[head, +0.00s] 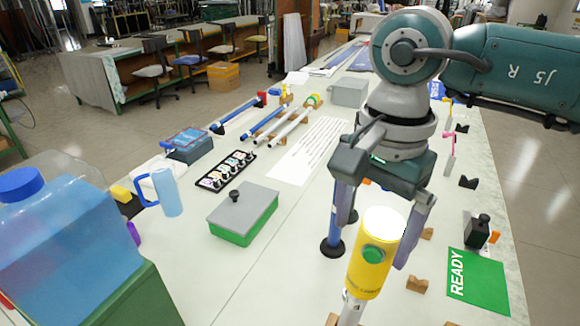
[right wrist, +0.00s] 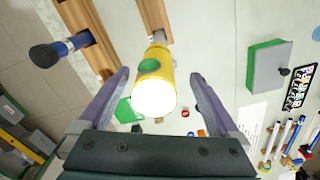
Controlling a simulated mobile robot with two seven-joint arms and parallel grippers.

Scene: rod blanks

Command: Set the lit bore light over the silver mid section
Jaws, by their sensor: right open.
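The bore light (head: 366,270) is a yellow cylinder with a green button; its upper end glows white. In the right wrist view the lit bore light (right wrist: 155,88) points its bright end at the camera. Its lower end meets a silver rod (head: 350,309), also seen in the right wrist view (right wrist: 152,14); whether it is seated on the rod I cannot tell. My right gripper (head: 368,256) is open, its fingers on either side of the bore light; the right wrist view shows gaps between the light and both fingers (right wrist: 159,76). My left gripper is not in view.
A blue rod with a black end (head: 332,247) stands close left of the light. A grey-lidded green box (head: 243,214), a black tray (head: 212,184) and a water tank (head: 75,225) lie left. A green READY card (head: 480,287) and a black block (head: 478,234) are right.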

